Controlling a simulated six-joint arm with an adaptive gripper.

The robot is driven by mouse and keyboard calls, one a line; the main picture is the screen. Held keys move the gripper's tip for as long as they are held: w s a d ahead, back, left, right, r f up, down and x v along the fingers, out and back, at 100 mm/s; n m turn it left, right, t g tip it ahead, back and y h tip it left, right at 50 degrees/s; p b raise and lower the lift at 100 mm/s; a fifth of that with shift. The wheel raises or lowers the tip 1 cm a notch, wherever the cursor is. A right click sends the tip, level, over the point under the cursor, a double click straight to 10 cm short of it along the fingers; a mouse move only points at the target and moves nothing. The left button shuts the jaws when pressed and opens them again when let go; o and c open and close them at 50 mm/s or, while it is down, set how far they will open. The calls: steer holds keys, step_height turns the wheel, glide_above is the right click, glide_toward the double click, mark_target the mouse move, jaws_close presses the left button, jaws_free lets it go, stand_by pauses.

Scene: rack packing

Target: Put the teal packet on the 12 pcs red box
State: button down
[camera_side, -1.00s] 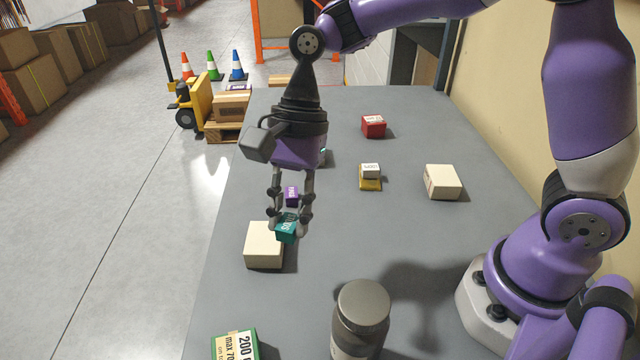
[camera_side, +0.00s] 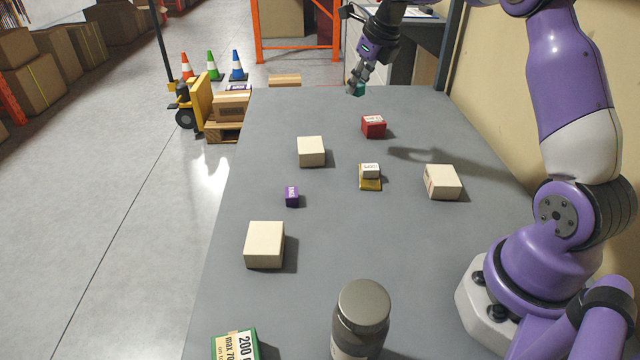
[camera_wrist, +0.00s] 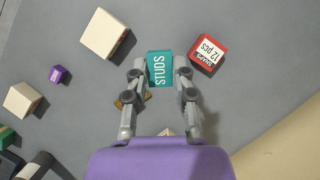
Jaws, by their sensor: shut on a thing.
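The teal packet (camera_wrist: 158,69), marked STUDS, is held between the fingers of my gripper (camera_wrist: 160,78), which is shut on it. In the side view my gripper (camera_side: 362,80) holds the packet (camera_side: 358,90) in the air toward the far end of the table. The red box (camera_side: 374,127) stands on the table, nearer the camera than the packet. In the wrist view the red box (camera_wrist: 208,53), labelled 12 pcs, shows right of the packet and apart from it. Its top is bare.
A cream box (camera_side: 311,152), a purple packet (camera_side: 292,197), a white packet (camera_side: 370,170) on a yellow one (camera_side: 370,184), and another cream box (camera_side: 442,182) stand on the table. A third cream box (camera_side: 264,245) and a grey jar (camera_side: 361,318) are nearer the camera.

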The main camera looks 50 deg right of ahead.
glide_above(371, 118)
steer(key=s, duration=0.2)
steer(key=f, duration=0.5)
steer(key=shift+w+a, duration=0.1)
steer(key=shift+w, duration=0.1)
steer(key=shift+f, duration=2.05)
steer(key=shift+f, duration=0.1)
steer(key=c, duration=0.7)
jaws_free()
